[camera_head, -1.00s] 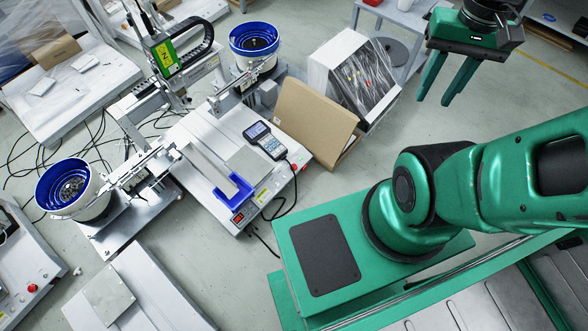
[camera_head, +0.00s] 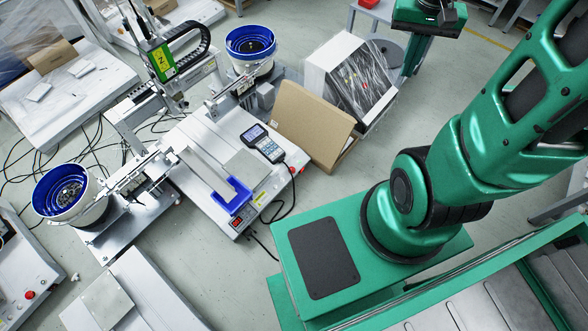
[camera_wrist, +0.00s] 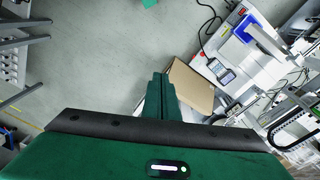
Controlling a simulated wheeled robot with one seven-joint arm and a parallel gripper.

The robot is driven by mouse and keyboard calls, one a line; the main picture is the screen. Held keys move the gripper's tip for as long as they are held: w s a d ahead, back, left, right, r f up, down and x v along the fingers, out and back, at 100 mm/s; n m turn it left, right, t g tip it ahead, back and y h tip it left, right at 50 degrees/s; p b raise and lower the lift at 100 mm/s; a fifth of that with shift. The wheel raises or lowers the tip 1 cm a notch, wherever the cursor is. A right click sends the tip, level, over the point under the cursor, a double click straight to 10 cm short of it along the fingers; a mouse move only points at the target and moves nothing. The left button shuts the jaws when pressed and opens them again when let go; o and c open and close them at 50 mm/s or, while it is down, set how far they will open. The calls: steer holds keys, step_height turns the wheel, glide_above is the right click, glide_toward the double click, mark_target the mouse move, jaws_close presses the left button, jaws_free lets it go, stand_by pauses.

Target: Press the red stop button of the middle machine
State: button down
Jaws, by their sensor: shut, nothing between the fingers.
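The middle machine (camera_head: 205,160) stands at the picture's centre left, with a light grey bed, two blue-rimmed bowls and a gantry. A small red stop button (camera_head: 291,169) shows at its right front edge, beside the handheld keypad; it is tiny here. In the wrist view the machine (camera_wrist: 262,62) is at the upper right, and a small red spot (camera_wrist: 242,11) shows near its top edge.
An open brown cardboard box (camera_head: 310,125) and a white plastic-wrapped box (camera_head: 350,80) stand right of the machine. The keypad (camera_head: 262,143) and its cable lie at the bed's edge. Another machine with a red button (camera_head: 30,295) is at lower left.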

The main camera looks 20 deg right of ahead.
mark_target(292, 169)
steer(key=w+f, duration=1.3)
steer(key=w, duration=0.2)
steer(key=w+a+f+m+t, duration=0.1)
steer(key=w+f, duration=0.3)
steer(key=f, duration=0.4)
steer(key=w+a+f+t, duration=0.1)
steer(key=w+a+f, duration=0.1)
steer(key=w+f, duration=0.45)
steer(key=s+a+f+m+y, duration=0.1)
steer(key=a+f, duration=0.3)
steer(key=f, duration=0.8)
steer(key=s+a+f+m+t+y, duration=0.1)
steer(key=a+f, duration=0.3)
steer(key=f, duration=0.9)
steer(key=s+a+f+m, duration=0.2)
steer(key=a+f, duration=0.3)
steer(key=f, duration=0.7)
steer(key=shift+s+f+y, duration=0.4)
steer(key=shift+s, duration=0.15)
steer(key=shift+f, duration=0.1)
steer(key=x, duration=1.3)
steer(key=shift+w+f, duration=0.25)
steer(key=shift+w, duration=0.15)
